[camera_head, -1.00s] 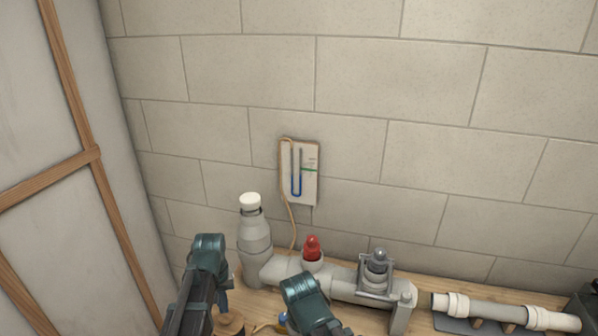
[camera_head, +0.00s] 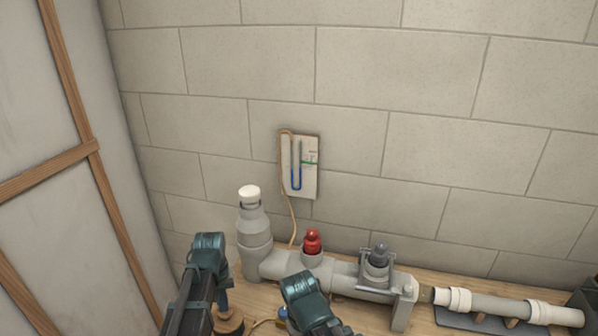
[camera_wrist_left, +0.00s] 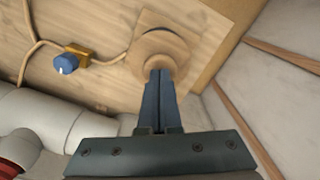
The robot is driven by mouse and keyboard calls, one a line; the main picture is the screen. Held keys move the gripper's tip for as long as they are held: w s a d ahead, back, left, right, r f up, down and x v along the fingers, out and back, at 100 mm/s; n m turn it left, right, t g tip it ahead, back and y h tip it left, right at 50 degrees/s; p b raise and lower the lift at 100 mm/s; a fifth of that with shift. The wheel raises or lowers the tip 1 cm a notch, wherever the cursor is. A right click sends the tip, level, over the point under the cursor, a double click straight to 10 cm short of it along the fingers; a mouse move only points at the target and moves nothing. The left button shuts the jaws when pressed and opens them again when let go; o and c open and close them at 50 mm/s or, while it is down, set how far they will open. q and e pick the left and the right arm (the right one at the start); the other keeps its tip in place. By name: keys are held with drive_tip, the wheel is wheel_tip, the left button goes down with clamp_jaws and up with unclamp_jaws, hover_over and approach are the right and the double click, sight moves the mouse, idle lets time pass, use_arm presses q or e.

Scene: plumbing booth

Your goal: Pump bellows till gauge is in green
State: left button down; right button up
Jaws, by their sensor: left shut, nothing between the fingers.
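The gauge (camera_head: 308,178) is a white board on the wall with a U-shaped tube, blue liquid low in it and a green mark on its right side. The bellows, a round wooden piece (camera_head: 233,318), stands on the bench at the bottom of the head view. Its round top (camera_wrist_left: 160,48) also shows in the left wrist view. My left gripper (camera_head: 224,302) is shut and empty, its fingers (camera_wrist_left: 157,78) pointing down at the bellows top; I cannot tell if they touch. My right arm shows at the bottom centre, its fingertips hidden.
A grey pipe assembly with a white-capped bottle shape (camera_head: 254,240), a red plug (camera_head: 312,242) and a clamped grey plug (camera_head: 379,258) lies along the wall. A blue knob valve (camera_wrist_left: 68,64) sits on the hose beside the bellows. A pale pipe (camera_head: 500,307) lies right. A wood-framed panel bounds the left.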

use_arm(q)
drive_tip(key=shift+f+b, duration=0.75)
drive_tip(key=shift+f, duration=0.25)
use_arm(e)
drive_tip(key=shift+f, duration=0.95)
use_arm(q)
drive_tip(key=shift+r+p, duration=2.05)
drive_tip(key=shift+r, duration=0.05)
use_arm(e)
drive_tip(key=shift+r, duration=2.05)
use_arm(q)
drive_tip(key=shift+f, duration=0.1)
use_arm(e)
drive_tip(key=shift+f, duration=0.1)
idle(1.5)
